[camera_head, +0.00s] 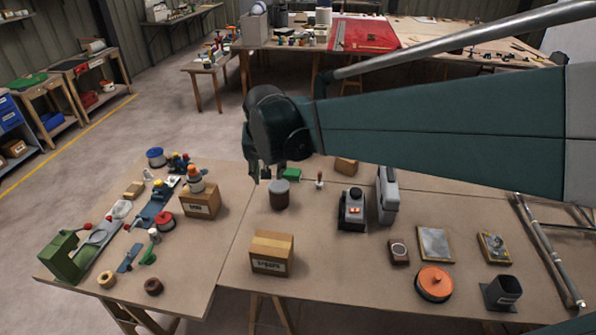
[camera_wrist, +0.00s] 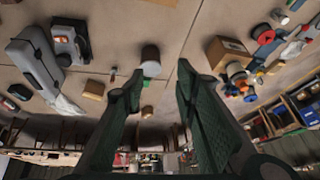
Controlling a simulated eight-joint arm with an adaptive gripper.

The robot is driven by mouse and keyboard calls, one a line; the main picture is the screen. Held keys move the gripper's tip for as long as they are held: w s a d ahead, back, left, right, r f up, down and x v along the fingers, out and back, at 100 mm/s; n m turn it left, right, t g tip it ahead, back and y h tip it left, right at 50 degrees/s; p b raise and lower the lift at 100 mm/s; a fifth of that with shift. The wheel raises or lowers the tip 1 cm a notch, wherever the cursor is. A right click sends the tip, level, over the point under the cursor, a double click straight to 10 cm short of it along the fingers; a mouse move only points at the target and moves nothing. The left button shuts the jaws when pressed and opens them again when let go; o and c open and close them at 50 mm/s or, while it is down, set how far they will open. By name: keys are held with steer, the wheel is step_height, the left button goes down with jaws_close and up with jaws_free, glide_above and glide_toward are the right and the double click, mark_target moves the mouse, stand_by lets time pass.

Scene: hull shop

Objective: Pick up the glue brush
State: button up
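My gripper (camera_head: 267,174) is above the bench, near the cylinder and left of the small item in the head view. In the wrist view its two green fingers (camera_wrist: 160,82) are spread wide with nothing between them in their grip.
A green block (camera_head: 291,174) lies close behind the cylinder. A grey case (camera_head: 387,196) and a dark device (camera_head: 352,210) stand to the right. Cardboard boxes (camera_head: 200,202) (camera_head: 272,253) stand left and in front. Bare bench lies between the cylinder and front box.

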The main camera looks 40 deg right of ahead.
steer(key=w+d+f+m+g+h, duration=0.1)
steer(key=w+d+f+m, duration=0.25)
steer(key=w+d, duration=0.45)
steer(key=m+g+h, duration=0.1)
steer(key=m+g, duration=0.3)
steer(key=m, duration=0.4)
glide_above(319, 173)
steer(key=a, duration=0.3)
step_height(319, 173, down, 19)
steer(key=shift+d+f, duration=0.45)
steer(key=shift+x, duration=1.3)
